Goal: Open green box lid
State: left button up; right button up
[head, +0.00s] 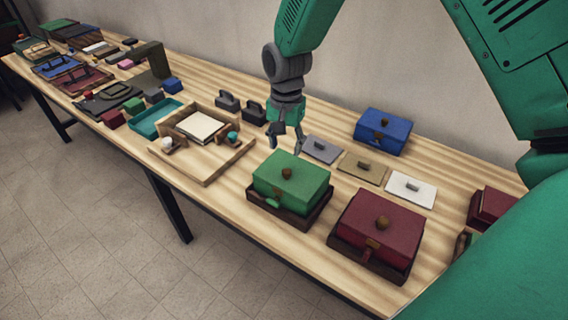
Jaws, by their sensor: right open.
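The green box (290,185) sits on the wooden table in a dark brown base. Its green lid (288,172) is shut and has a round brown knob (286,173) on top. A green tab shows on its front side. My right gripper (286,148) is open and empty, pointing down just behind the lid. It appears above the table and apart from the knob. My left gripper is not in view.
A red box (374,231) stands close on the right and a blue box (382,131) behind. Flat grey, tan and white (411,189) panels with handles lie between. A wooden tray (203,140) stands left. The table (225,215) has bare wood before the green box.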

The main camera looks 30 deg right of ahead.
notch_tip(320, 180, up, 7)
jog(key=p, duration=0.4)
dwell(0.4)
dwell(0.4)
notch_tip(320, 180, up, 12)
dwell(0.4)
jog(key=shift+w+f, duration=0.1)
jog(key=shift+f, duration=0.05)
dwell(0.3)
